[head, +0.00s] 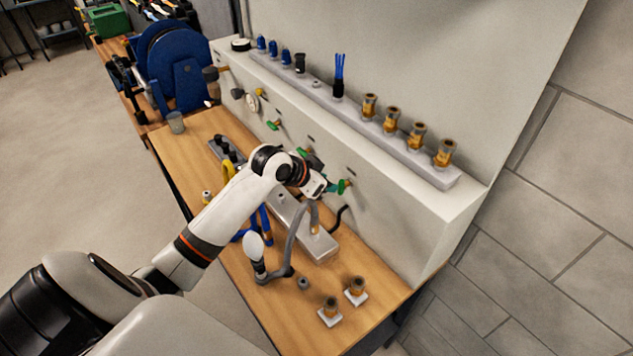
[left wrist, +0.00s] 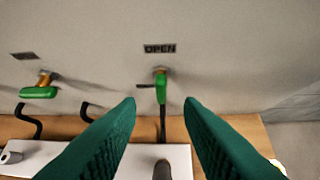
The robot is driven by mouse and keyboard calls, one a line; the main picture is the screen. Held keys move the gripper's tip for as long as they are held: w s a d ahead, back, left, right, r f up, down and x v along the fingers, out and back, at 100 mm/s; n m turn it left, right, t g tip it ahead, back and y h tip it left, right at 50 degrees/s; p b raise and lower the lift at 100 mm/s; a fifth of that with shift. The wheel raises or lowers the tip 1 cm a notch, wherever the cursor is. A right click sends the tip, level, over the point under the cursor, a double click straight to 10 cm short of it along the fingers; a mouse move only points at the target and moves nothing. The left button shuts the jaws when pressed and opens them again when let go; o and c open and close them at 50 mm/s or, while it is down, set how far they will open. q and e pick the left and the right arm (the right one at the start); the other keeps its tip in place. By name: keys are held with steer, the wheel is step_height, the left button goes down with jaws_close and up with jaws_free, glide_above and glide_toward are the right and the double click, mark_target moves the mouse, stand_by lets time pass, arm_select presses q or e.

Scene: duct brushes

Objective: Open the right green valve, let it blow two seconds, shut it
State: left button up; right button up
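The right green valve (head: 345,186) is on the front of the light wall box. In the left wrist view its green handle (left wrist: 161,90) hangs vertically from a brass stem, under a label reading OPEN (left wrist: 160,48). My left gripper (head: 331,188) is at this valve. In the left wrist view its two green fingers (left wrist: 160,103) are spread apart, with the handle showing in the gap between them; I see no contact. Another green valve (left wrist: 38,92) to the left has its handle horizontal. My right gripper is not in view.
A grey block (head: 318,245) with a hose lies on the wooden bench below the valve. Two brass fittings on white plates (head: 330,308) stand at the bench's near end. A rail of brushes and brass fittings (head: 400,147) runs along the top of the box.

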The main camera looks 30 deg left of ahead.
arm_select(q)
steer(key=shift+b+v, duration=0.3)
steer(key=shift+v, duration=1.6)
steer(key=shift+f, duration=0.1)
